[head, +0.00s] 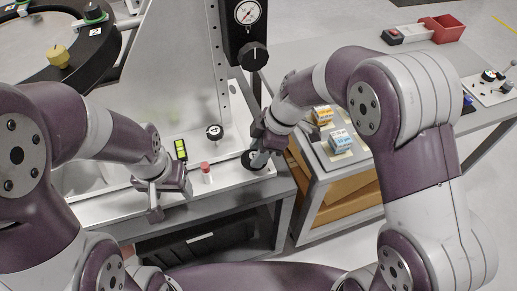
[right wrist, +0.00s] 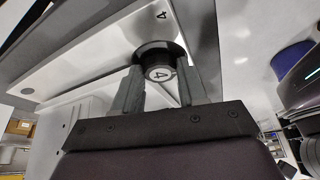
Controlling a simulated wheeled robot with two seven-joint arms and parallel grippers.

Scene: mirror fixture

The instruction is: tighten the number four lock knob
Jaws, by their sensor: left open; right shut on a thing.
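The number four lock knob (right wrist: 158,62) is black with a white cap marked 4, seen in the right wrist view with a 4 printed on the plate beside it. My right gripper (right wrist: 161,88) has a finger on each side of the knob and is shut on it. In the head view the black knob (head: 251,163) sits at the right end of the pale bench ledge, partly hidden by the right gripper (head: 262,153). My left gripper (head: 157,207) is open and empty at the ledge's front edge, left of a red-capped post.
The red-capped post (head: 206,172), a yellow-green display (head: 181,150) and another black knob with a white cap (head: 214,132) stand on the bench. A dial gauge (head: 247,13) is above.

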